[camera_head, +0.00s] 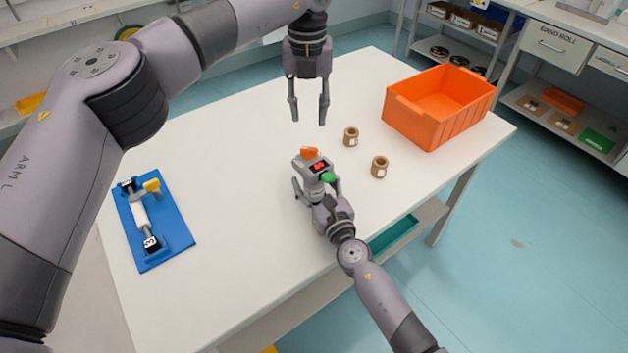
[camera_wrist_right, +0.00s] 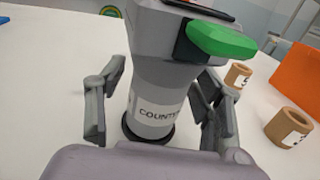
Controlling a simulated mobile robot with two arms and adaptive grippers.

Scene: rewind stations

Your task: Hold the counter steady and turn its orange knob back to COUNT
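The counter (camera_head: 313,175) stands on the white table, a grey device with a red display and a green paddle (camera_head: 327,177). Its orange knob (camera_head: 309,153) sits on the far side of its top. In the right wrist view, the counter's body (camera_wrist_right: 160,75) carries a partly hidden label reading "COUNT". My right gripper (camera_wrist_right: 160,105) is low, with one finger on each side of the body. A gap shows beside its left finger. My left gripper (camera_head: 309,121) points down, open and empty, beyond the knob and apart from it. The knob's setting is not readable.
Two brown rolls (camera_head: 351,137) (camera_head: 380,167) stand right of the counter. An orange bin (camera_head: 435,112) is at the table's back right. A blue board (camera_head: 151,222) with a white roller and yellow handle lies at the left. The table between board and counter is clear.

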